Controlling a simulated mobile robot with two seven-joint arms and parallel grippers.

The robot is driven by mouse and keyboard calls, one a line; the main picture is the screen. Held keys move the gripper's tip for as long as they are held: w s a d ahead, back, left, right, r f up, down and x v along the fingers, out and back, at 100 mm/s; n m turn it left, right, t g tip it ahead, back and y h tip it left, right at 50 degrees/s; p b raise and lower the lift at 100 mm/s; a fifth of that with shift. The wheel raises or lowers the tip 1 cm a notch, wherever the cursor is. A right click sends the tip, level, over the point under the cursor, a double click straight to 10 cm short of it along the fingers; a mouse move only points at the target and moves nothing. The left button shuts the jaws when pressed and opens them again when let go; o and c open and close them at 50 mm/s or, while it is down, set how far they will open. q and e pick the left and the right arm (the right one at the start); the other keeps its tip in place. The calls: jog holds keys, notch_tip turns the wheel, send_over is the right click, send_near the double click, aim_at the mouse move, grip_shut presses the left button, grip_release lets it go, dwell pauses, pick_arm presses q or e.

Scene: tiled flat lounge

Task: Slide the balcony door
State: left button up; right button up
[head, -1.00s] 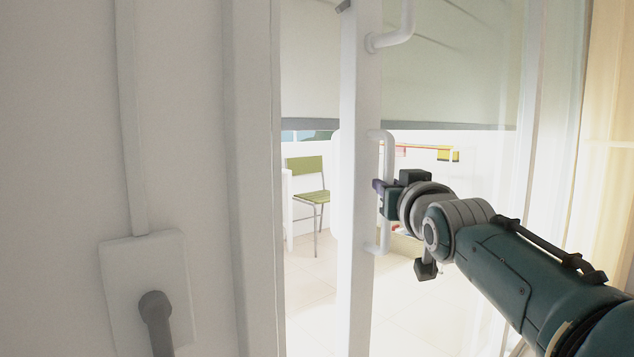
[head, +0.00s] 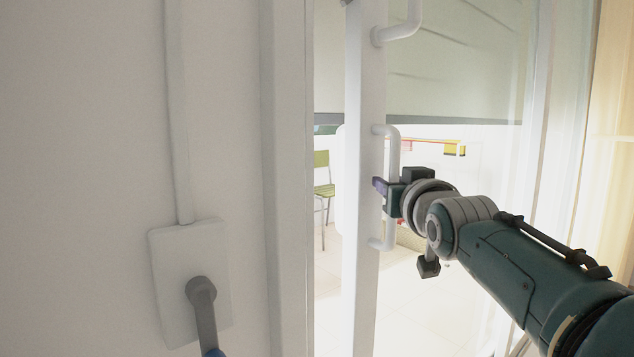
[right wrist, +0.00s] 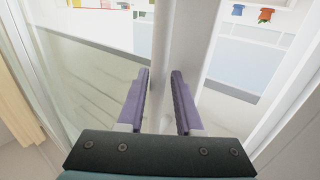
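The balcony door is a white-framed glass panel; its white upright edge (head: 364,220) stands just right of the white jamb (head: 290,180), with a narrow open gap between. A white bar handle (head: 391,150) is fixed on this edge. My right gripper (head: 385,188) is at the handle's middle in the head view, with its fingers around the bar. In the right wrist view, the purple fingers (right wrist: 160,95) stand a little apart with a white upright bar between them. My left gripper is out of view.
A white wall plate with a grey lever (head: 202,298) is on the left wall. Through the gap, a green chair (head: 322,185) stands on the balcony's pale floor. A second white handle (head: 402,28) is higher up. A beige curtain (head: 605,150) hangs at right.

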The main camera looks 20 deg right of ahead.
jog(key=shift+s+r, duration=0.1)
jog(key=s+a+p, duration=0.2)
jog(key=s+p, duration=0.2)
jog(key=s, duration=0.5)
jog(key=shift+s, duration=0.3)
